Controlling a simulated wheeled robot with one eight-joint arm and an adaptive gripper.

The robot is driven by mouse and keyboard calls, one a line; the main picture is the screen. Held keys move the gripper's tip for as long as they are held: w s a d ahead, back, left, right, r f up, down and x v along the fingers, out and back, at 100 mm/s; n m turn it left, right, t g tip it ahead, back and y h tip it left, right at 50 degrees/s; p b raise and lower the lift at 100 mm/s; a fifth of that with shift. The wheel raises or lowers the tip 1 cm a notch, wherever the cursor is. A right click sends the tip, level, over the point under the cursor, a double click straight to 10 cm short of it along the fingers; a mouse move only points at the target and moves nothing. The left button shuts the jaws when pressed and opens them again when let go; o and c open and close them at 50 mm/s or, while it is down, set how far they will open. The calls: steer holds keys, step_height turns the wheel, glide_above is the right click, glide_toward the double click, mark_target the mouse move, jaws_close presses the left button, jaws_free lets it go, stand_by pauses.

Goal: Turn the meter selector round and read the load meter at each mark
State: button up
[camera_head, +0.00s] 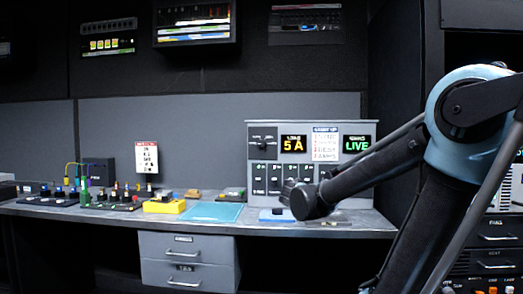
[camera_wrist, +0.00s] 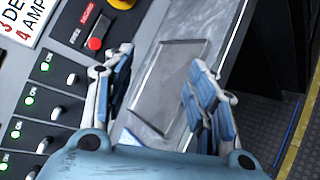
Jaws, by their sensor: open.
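The grey power panel (camera_head: 249,180) stands on the desk at the right of centre in the head view. The meter selector (camera_head: 263,143) is a dark knob plate at its upper left; its pointer and marks are too small to read. The load meter (camera_head: 293,144) beside it reads 5 A in yellow. My gripper (camera_head: 302,198) is in front of the panel's lower part, below and apart from the selector. In the wrist view my gripper (camera_wrist: 160,60) is open and empty, with the panel to its left. The selector and meter are outside that view.
A green LIVE display (camera_head: 356,144) and a start-up list (camera_head: 325,144) are on the panel. Several switches with green lamps line its lower part. A yellow box (camera_head: 164,206) stands left.

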steer(key=w+a+r+n+t, duration=0.3)
steer(key=a+r, duration=0.1)
steer(key=a, duration=0.2)
steer(key=w+a+r+n+t, duration=0.2)
steer(key=w+a+r+n, duration=0.2)
steer(key=a, duration=0.2)
steer(key=n+t+y, duration=0.5)
steer(key=n+t, duration=0.1)
steer(key=n, duration=0.2)
glide_toward(262, 144)
steer(key=x, duration=0.8)
steer(key=shift+w, duration=0.2)
steer(key=shift+c, duration=0.3)
steer(key=c, duration=1)
